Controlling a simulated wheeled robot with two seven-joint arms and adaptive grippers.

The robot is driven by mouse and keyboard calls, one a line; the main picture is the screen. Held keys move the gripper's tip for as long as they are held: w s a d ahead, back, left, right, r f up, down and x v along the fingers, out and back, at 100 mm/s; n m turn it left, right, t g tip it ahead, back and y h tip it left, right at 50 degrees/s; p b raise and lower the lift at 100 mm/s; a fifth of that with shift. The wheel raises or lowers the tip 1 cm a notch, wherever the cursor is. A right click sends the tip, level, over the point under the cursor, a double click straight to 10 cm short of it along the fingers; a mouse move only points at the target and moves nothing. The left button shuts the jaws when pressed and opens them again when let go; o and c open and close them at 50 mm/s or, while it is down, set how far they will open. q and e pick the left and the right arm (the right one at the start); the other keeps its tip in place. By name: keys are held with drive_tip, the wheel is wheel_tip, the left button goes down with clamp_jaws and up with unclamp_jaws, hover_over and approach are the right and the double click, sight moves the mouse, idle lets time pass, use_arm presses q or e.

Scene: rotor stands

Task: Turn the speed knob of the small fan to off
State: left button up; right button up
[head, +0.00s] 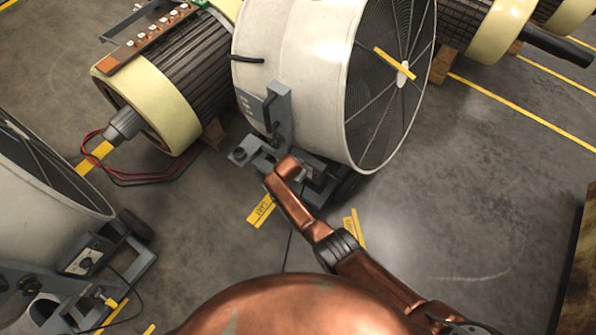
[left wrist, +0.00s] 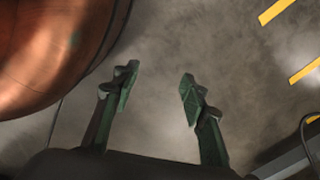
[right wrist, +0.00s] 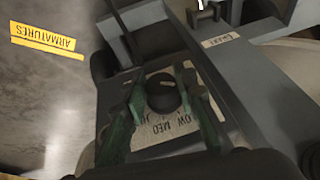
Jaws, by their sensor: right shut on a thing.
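The black speed knob (right wrist: 163,97) shows in the right wrist view on a light plate (right wrist: 170,128) with upside-down lettering, including MED. A short light mark shows on its top; the off label is not visible. My right gripper (right wrist: 162,84) has its green fingers shut on the knob, one on each side. In the head view my right arm reaches to the base of the central drum fan (head: 305,60); its fingers cannot be made out there. My left gripper (left wrist: 158,84) is open and empty above bare floor in the left wrist view.
Another drum fan (head: 40,190) stands at the left with its own control box (head: 84,256). Open floor (head: 470,200) lies to the right.

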drive_tip(key=shift+f, duration=0.1)
use_arm(q)
drive_tip(key=shift+w+d+r+b, duration=0.15)
drive_tip(key=shift+w+r+b, duration=0.25)
drive_tip(key=shift+w+r, duration=0.55)
use_arm(e)
drive_tip(key=shift+g+h, duration=0.3)
drive_tip(key=shift+h, duration=0.1)
use_arm(q)
drive_tip(key=shift+s+r, duration=0.1)
use_arm(e)
drive_tip(key=o, duration=1.2)
drive_tip(key=shift+c, duration=0.2)
drive_tip(key=v, duration=0.7)
drive_tip(key=shift+r, duration=0.3)
